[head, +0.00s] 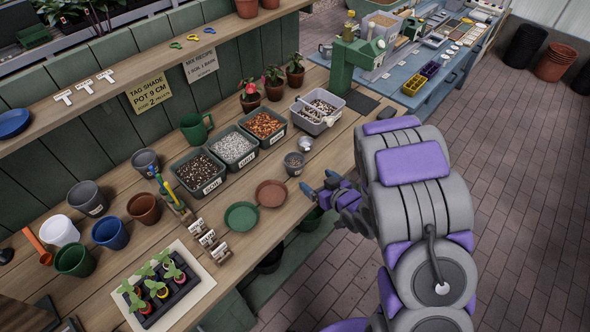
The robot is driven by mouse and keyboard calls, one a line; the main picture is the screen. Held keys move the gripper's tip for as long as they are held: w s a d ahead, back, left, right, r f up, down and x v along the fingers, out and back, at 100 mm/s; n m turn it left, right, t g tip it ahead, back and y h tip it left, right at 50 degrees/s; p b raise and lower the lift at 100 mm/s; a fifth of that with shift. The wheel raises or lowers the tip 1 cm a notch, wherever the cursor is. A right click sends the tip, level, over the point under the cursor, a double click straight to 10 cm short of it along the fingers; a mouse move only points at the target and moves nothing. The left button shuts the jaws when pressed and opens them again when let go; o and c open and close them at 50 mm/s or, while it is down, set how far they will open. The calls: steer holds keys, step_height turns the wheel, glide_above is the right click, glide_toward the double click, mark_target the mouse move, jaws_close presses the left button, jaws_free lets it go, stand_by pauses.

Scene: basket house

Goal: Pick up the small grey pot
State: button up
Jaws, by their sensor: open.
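Several grey pots stand on the wooden bench. The smallest-looking grey pot (293,165) is upright near the bench's front edge, right of the bins, with dark contents or a dark inside. Another grey pot (145,161) stands further left by the back boards, and a larger grey pot (88,200) is left of that. My gripper (320,183) is open, with its blue-tipped fingers spread, just right of and in front of the smallest pot, apart from it. Nothing shows between the fingers. My arm hides part of the bench's right end.
Bins of soil (202,184), white grit (236,160) and bark (265,136) stand behind the pot. A green saucer (241,217) and a terracotta saucer (271,193) lie to its left. A silver round object (305,144) is close behind. Paved floor (530,200) is open at right.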

steer(key=w+a+b, duration=0.1)
steer(key=b, duration=0.4)
glide_toward(293, 161)
steer(key=x, duration=0.4)
steer(key=shift+s, duration=0.1)
steer(key=shift+b+x, duration=1)
steer(key=shift+x, duration=1.65)
steer(key=shift+c, duration=0.5)
steer(key=c, duration=0.7)
steer(key=shift+r, duration=0.15)
